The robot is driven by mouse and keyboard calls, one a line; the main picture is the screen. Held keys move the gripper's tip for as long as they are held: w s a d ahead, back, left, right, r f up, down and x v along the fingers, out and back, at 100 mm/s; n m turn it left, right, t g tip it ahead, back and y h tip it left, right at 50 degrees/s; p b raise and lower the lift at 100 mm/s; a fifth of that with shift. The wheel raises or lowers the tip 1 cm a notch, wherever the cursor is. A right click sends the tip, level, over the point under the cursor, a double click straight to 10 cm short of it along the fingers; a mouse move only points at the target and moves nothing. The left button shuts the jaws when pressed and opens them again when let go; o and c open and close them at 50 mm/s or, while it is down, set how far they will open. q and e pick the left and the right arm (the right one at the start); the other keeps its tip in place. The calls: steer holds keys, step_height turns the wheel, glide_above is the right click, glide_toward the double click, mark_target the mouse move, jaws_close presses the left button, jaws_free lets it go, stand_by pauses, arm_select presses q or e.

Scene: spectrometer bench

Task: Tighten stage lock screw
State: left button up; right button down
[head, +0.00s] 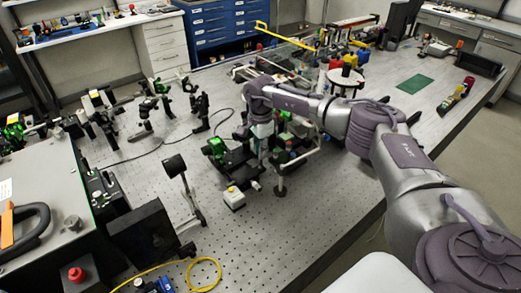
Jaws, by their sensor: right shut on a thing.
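My right arm reaches in from the right over the optical bench. My right gripper (260,148) points down beside a small green-and-black stage assembly (216,149) near the middle of the bench. The gripper is shut on a small part there, taken to be the stage lock screw; the fingertips and the screw are too small and too covered to make out. My left gripper is not in view.
Post-mounted optics (200,106) stand behind and to the left. A yellow cable (203,273) lies at the front. The perforated bench top (318,205) is clear toward the right front.

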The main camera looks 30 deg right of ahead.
steer(key=m+b, duration=0.1)
steer(key=m, duration=0.5)
steer(key=shift+m+b, duration=0.3)
steer(key=m, duration=0.6)
steer(key=shift+b, duration=0.3)
steer(key=m, duration=0.6)
steer(key=shift+r+m, duration=0.1)
steer(key=shift+m, duration=0.2)
steer(key=m, duration=0.5)
steer(key=shift+m+p, duration=0.3)
steer(key=shift+m, duration=0.1)
steer(key=c, duration=1.1)
jaws_free()
